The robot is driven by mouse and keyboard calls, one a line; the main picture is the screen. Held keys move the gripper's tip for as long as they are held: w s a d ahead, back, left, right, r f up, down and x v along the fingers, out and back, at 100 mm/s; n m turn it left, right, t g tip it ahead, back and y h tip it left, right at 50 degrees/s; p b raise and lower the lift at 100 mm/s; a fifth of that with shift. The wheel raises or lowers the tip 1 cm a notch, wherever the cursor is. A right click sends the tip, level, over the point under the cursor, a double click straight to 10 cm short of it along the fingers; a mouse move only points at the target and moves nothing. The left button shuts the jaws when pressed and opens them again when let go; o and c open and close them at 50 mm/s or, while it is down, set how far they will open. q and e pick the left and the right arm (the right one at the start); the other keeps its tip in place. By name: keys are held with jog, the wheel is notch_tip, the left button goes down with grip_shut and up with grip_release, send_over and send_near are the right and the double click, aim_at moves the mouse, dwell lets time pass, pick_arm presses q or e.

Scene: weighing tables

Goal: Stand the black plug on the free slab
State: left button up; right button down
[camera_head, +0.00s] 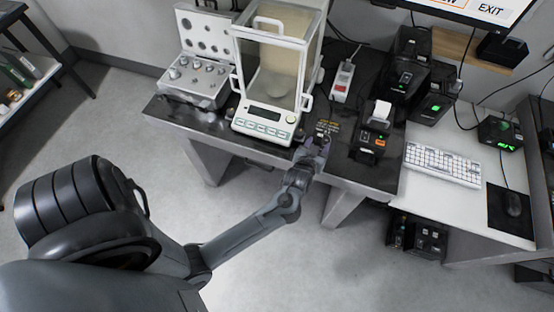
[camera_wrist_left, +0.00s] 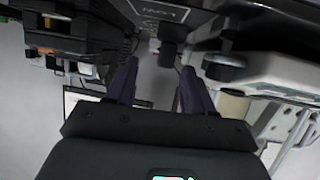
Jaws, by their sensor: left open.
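My left gripper (camera_head: 314,152) reaches the front edge of the dark worktop, just right of the balance; in the left wrist view its two purple fingers (camera_wrist_left: 158,85) are spread. A small black block, likely the black plug (camera_wrist_left: 168,54), shows beyond the fingertips, roughly between them and apart from both. In the head view the gripper largely hides that spot, and I cannot pick the plug out clearly. Dark slab tops show at the left (camera_head: 160,112) and at the right (camera_head: 372,174); I cannot tell which is the free slab. My right gripper is not in view.
The glass-walled balance (camera_head: 268,118) stands close left of my gripper. A metal box with knobs (camera_head: 196,75) is further left. A small label printer (camera_head: 374,135) and a power strip (camera_head: 343,80) stand to the right and behind. A keyboard (camera_head: 441,164) lies on the white desk.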

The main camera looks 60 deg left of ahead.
pick_arm(q)
jog(key=s+d+r+m+g+h, duration=0.1)
jog(key=s+d+m+g+h, duration=0.1)
jog(key=s, duration=0.6)
jog(key=s+d+r+m+g+h, duration=0.1)
jog(key=s+d+m+g+h, duration=0.1)
jog(key=s+d, duration=0.3)
jog(key=s+d+r+m+g+h, duration=0.1)
jog(key=s+d+m+g+h, duration=0.1)
jog(key=s, duration=0.9)
jog(key=shift+s+d+r+m+g+h, duration=0.3)
jog(key=shift+s+d+m+g+h, duration=0.1)
jog(key=shift+d+m+g, duration=0.7)
jog(key=shift+a, duration=0.25)
